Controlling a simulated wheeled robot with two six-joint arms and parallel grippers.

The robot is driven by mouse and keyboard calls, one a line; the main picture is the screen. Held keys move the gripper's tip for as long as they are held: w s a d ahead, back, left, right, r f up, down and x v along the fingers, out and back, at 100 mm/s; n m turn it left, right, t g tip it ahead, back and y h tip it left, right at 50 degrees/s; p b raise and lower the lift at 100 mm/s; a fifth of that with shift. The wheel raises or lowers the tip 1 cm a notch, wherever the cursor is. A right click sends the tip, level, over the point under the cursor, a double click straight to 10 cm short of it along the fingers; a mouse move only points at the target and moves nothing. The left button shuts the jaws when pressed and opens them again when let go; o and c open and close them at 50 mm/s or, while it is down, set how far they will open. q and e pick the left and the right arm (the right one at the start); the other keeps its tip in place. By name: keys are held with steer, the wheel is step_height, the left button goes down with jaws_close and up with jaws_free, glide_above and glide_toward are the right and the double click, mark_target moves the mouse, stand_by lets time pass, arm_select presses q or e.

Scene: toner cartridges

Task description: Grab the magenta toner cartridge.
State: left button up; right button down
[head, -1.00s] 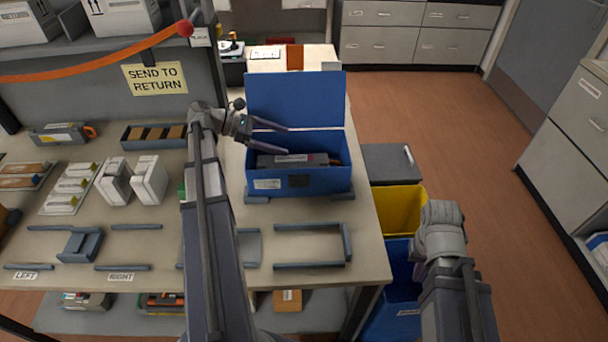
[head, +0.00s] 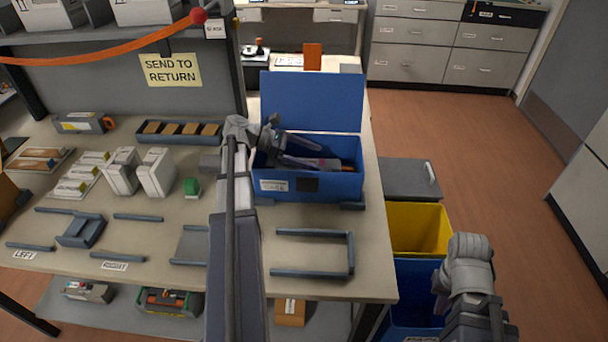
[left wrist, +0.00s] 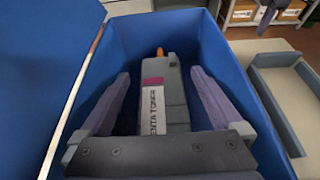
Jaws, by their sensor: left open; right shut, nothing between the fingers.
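The magenta toner cartridge (left wrist: 165,88) is dark grey, with a magenta patch and a white label partly reading "ENTA TONER" in the left wrist view. It lies inside the blue box (head: 330,188), whose lid stands open at the back. In the head view the cartridge (head: 327,163) is partly covered by my left gripper (head: 314,156). That gripper reaches into the box from the left. In the left wrist view its open fingers (left wrist: 160,82) stand on either side of the cartridge, with gaps visible. My right arm is at the lower right; its gripper fingers do not show.
Grey U-shaped rails (head: 350,255) lie on the table in front of the box. A yellow bin (head: 420,228) and a blue bin stand off the table's right edge. An orange barrier strap (head: 100,52) hangs behind.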

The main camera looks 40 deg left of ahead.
mark_target(336, 166)
arm_select(q)
steer(key=shift+f+b+x, duration=0.25)
steer(key=shift+b+x, duration=0.8)
steer(key=shift+x, duration=1.3)
steer(key=shift+w+d, duration=0.1)
steer(key=shift+d, duration=0.1)
steer(key=shift+c, duration=0.4)
jaws_close()
